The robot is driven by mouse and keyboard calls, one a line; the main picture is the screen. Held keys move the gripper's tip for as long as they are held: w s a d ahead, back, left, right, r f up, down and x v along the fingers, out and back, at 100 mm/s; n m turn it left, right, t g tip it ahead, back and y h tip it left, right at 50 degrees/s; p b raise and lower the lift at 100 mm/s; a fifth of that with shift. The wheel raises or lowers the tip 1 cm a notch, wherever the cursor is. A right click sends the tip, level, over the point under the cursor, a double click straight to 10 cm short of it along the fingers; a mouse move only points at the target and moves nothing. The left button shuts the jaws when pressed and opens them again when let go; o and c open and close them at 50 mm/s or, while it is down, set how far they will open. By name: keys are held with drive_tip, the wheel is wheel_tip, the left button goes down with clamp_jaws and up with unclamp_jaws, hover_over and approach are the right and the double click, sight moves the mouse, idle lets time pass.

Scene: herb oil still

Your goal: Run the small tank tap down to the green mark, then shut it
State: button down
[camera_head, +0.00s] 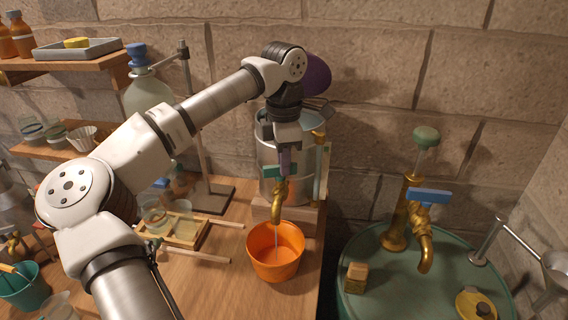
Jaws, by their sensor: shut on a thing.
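The small metal tank (267,155) stands on a wooden block at the back of the wooden bench, partly hidden by my arm. Its brass tap (277,208) points down over an orange bucket (264,262). A thin pale stream runs from the spout into the bucket. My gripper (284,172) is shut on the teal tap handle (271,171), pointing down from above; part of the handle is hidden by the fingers. An upright sight tube (322,175) with brass fittings is on the tank's right side. The level and the green mark are too small to tell.
A green drum (376,262) with a blue-handled brass tap (428,197) stands to the right, beyond the bench edge. A wooden rack (185,232) with glass dishes, a stand (208,190) and a large glass bottle (148,92) are left of the tank.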

drive_tip(key=n, duration=0.2)
drive_tip(key=n+b, duration=0.1)
drive_tip(key=n, duration=0.2)
drive_tip(key=shift+w+a+n, duration=0.15)
drive_tip(key=shift+w+n, duration=0.05)
drive_tip(key=shift+n, duration=0.1)
drive_tip(key=n+b, duration=0.1)
drive_tip(key=n, duration=0.4)
drive_tip(key=shift+w+a+n, duration=0.1)
drive_tip(key=shift+a+n, duration=0.05)
drive_tip(key=shift+n, duration=0.15)
drive_tip(key=c, duration=1.5)
unclamp_jaws()
drive_tip(key=shift+o, duration=0.2)
drive_tip(key=shift+r, duration=0.1)
wheel_tip(320, 180, up, 14)
drive_tip(key=shift+f, duration=0.2)
idle(2.1)
